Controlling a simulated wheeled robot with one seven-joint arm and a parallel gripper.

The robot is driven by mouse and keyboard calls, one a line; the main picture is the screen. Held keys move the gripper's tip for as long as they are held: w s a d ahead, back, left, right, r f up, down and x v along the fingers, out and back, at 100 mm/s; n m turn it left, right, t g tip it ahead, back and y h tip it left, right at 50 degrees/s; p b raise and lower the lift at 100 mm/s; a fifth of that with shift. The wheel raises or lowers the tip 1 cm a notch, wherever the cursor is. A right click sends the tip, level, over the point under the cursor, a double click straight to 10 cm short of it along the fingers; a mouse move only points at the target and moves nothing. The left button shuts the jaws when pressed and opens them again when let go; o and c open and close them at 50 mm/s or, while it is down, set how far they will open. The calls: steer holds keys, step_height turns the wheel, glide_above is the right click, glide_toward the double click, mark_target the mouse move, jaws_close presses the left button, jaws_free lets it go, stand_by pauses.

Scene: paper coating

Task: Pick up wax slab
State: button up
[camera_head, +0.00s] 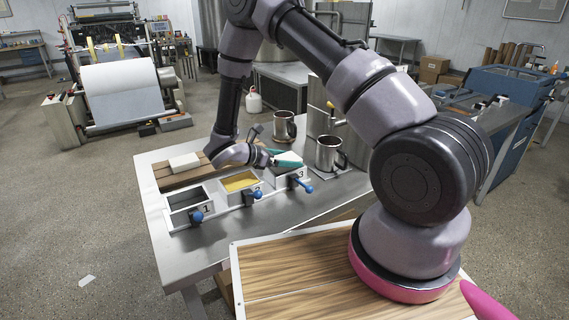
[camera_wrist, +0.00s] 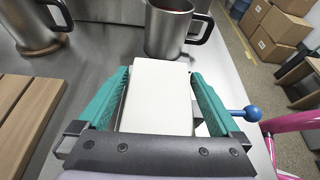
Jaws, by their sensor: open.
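A white wax slab (camera_wrist: 160,98) lies between the two teal fingers of my open gripper (camera_wrist: 160,76) in the wrist view. The fingers flank its long sides; I cannot tell whether either one touches it. In the head view my gripper (camera_head: 287,159) is over the mould marked 3 (camera_head: 292,184), where part of a white slab (camera_head: 289,171) shows below the teal finger. My wrist hides part of that mould's left side. Another white slab (camera_head: 184,162) lies on a slatted wooden board (camera_head: 170,178) at the left of the metal table.
Mould 2 (camera_head: 240,184) holds something yellow, and mould 1 (camera_head: 187,202) looks empty. Blue-knobbed handles stick out in front. Two metal mugs stand close by, one (camera_wrist: 168,30) just beyond the slab. Bare metal table (camera_head: 225,238) lies in front of the moulds.

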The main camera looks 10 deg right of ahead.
steer(key=c, duration=1.3)
steer(key=shift+r, duration=0.15)
